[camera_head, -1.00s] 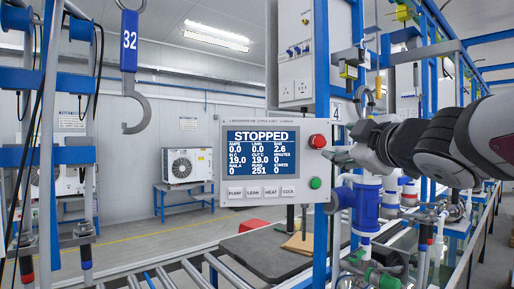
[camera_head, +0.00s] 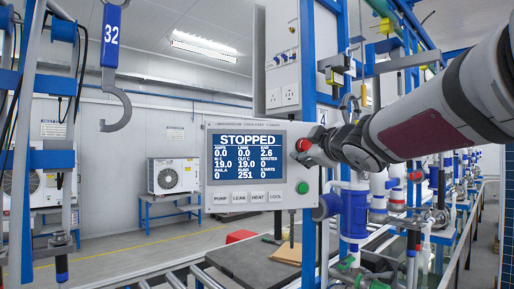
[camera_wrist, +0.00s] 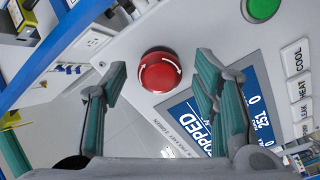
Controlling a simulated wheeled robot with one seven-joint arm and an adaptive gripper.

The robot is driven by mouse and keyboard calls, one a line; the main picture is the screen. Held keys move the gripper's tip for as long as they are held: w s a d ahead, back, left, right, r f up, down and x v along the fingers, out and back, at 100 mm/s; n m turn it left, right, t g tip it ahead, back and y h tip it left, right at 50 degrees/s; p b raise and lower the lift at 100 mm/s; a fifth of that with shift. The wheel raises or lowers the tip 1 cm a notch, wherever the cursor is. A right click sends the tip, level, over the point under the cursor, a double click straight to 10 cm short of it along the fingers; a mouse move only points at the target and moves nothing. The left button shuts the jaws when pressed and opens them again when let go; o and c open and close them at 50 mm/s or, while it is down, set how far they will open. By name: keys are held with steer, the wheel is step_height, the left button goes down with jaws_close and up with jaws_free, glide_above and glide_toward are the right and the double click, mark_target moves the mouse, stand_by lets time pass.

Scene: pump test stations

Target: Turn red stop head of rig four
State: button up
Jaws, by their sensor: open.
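The red stop head (camera_head: 303,145) sits at the upper right corner of a grey control panel (camera_head: 212,207) whose screen (camera_head: 247,160) reads STOPPED. In the wrist view the round red head (camera_wrist: 161,72) with white arrow marks lies ahead, between and beyond the two fingertips. My gripper (camera_wrist: 155,85) is open, its teal-padded fingers on either side of the head, and nothing is held. In the head view my gripper (camera_head: 318,152) is at the head's right side, partly hidden by my wrist. I cannot tell whether the fingers touch the head.
A green button (camera_head: 303,187) is below the red head, and white buttons labelled PUMP, LEAK, HEAT and COOL (camera_head: 248,197) line the panel's bottom. A blue post (camera_head: 309,80) stands behind the panel. A hook marked 32 (camera_head: 111,60) hangs at left. Blue-and-white pipework (camera_head: 353,215) is at right.

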steer(key=shift+c, duration=0.5)
steer(key=c, duration=1.1)
steer(key=shift+o, duration=0.2)
steer(key=shift+m, duration=0.3)
steer(key=m+p, duration=0.4)
steer(key=shift+s+r+m, duration=0.1)
steer(key=shift+m, duration=0.3)
steer(key=shift+m+p, duration=0.6)
steer(key=shift+m, duration=0.3)
